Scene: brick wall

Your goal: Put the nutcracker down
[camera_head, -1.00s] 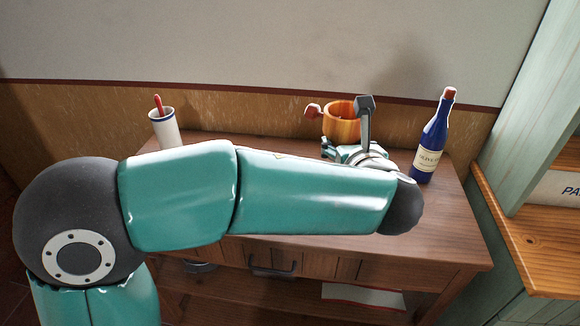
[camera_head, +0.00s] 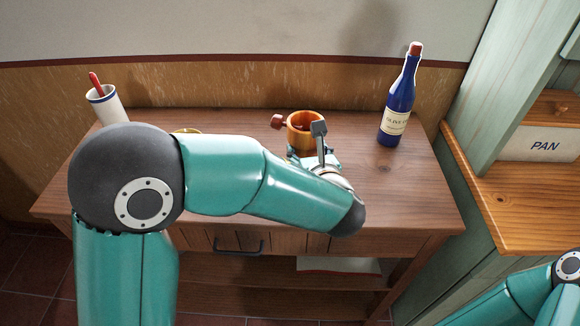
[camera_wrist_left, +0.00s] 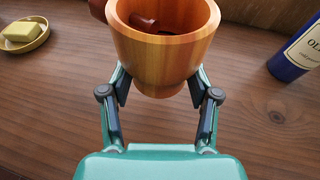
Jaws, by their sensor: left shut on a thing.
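The nutcracker (camera_head: 300,135) is an orange wooden cup with a dark red screw handle on its left side. It stands upright over the wooden table's middle. In the left wrist view the nutcracker (camera_wrist_left: 166,55) sits between both fingers. My left gripper (camera_head: 307,155) is shut on it; its fingers also show in the left wrist view (camera_wrist_left: 160,88). I cannot tell whether the cup's base touches the tabletop. The left forearm hides part of the gripper and table. Part of my right arm shows at the lower right; its gripper is out of view.
A blue bottle (camera_head: 397,105) stands to the right on the table (camera_head: 400,195). A white mug (camera_head: 105,104) with a red handle in it stands at the back left. A yellow dish (camera_wrist_left: 22,36) holds soap. Bare wood surrounds the nutcracker. A shelf (camera_head: 520,200) is at the right.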

